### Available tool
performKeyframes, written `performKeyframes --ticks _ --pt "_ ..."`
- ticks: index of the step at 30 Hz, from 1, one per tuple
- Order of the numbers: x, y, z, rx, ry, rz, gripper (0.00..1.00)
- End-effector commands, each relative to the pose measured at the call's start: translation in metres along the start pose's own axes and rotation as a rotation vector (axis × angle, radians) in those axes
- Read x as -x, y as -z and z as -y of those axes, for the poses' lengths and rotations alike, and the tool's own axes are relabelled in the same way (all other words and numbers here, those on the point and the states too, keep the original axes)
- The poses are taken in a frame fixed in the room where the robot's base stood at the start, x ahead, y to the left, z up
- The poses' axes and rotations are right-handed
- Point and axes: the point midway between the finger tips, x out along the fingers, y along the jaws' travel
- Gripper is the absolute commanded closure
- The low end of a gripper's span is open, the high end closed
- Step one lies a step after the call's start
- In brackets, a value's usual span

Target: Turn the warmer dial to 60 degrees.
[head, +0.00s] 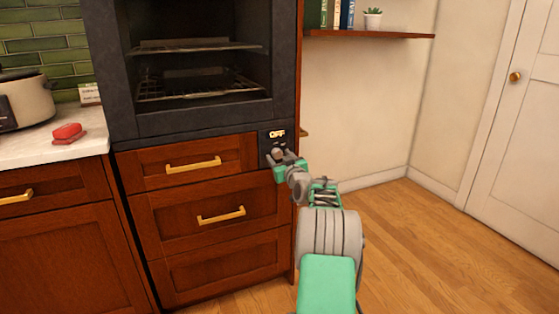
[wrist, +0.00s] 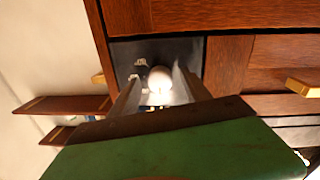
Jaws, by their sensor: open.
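The warmer dial (head: 278,152) is a small round knob on a dark control panel, below a lit display (head: 277,134) that reads OFF. In the wrist view the dial (wrist: 160,79) looks pale and brightly lit. My gripper (head: 284,160) is at the panel, partly covering the dial in the head view. In the wrist view its fingers (wrist: 158,84) are open, one on each side of the dial. I cannot tell whether they touch it. The dial's markings are not readable.
The open dark oven (head: 200,122) with racks is above wooden drawers (head: 205,214) with gold handles. A counter (head: 60,148) at left holds a pot (head: 28,102) and a red object (head: 68,131). Wood floor (head: 430,245) at right is clear. A shelf (head: 375,34) hangs above.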

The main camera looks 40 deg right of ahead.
Motion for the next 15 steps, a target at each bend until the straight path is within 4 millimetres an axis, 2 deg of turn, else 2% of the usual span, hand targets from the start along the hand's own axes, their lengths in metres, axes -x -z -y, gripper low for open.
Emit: performKeyframes --ticks 5,15 --pt "0.0002 0.0003 -0.0003 0.000 0.000 0.000 0.45" --pt "0.0005 0.0001 -0.0001 0.000 0.000 0.001 0.73"
